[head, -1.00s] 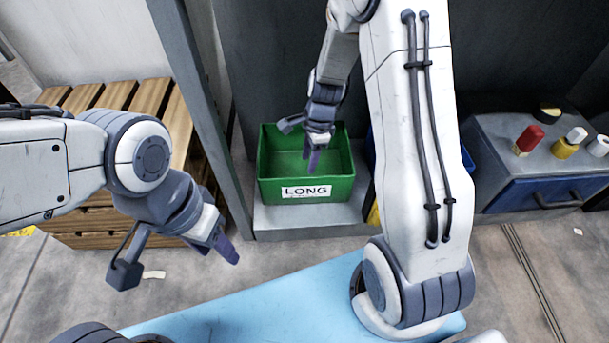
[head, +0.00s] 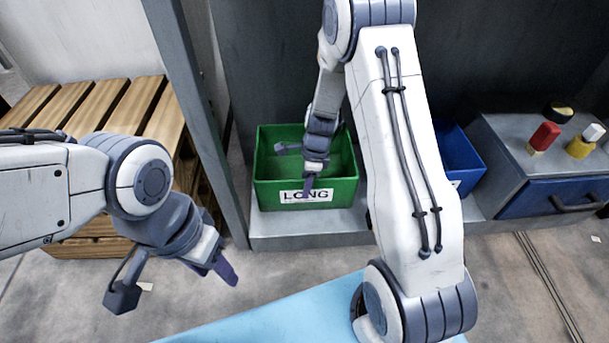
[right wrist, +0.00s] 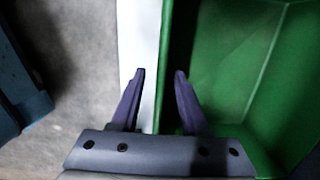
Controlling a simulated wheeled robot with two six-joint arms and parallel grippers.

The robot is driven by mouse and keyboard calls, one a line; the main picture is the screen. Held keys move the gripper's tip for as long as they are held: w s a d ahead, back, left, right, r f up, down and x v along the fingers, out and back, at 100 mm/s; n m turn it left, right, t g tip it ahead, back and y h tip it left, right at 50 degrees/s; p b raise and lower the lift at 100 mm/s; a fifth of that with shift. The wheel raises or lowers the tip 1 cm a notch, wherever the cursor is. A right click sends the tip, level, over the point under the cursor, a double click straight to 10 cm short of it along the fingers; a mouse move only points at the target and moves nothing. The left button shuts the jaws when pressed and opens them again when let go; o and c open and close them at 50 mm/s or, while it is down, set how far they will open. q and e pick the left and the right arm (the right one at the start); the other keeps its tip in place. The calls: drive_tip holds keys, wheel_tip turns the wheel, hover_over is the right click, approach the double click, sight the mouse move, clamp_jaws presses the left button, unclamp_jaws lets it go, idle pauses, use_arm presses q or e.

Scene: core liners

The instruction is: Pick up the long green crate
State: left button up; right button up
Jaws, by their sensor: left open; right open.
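The long green crate (head: 263,194) stands on a grey ledge in the head view, open top up, with a white LONG label on its front wall. My right gripper (head: 308,190) hangs at the crate's front wall, over the label. In the right wrist view, the open fingers of my right gripper (right wrist: 159,73) lie to either side of the rim of the green crate (right wrist: 245,70), with no grip on it. The crate interior looks empty. My left gripper (head: 226,268) is open and empty, low at the left, away from the crate.
A blue crate (head: 456,148) stands right of the green one, partly behind my right arm. A grey post (head: 190,110) rises close to the green crate's left. Wooden slatted pallets (head: 110,105) are at left. A drawer cabinet (head: 550,195) holding small containers is at right.

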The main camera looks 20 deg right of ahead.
drive_tip(key=shift+a+f, duration=0.1)
drive_tip(key=shift+f, duration=0.7)
clamp_jaws()
drive_tip(key=shift+w+r, duration=0.1)
idle(0.7)
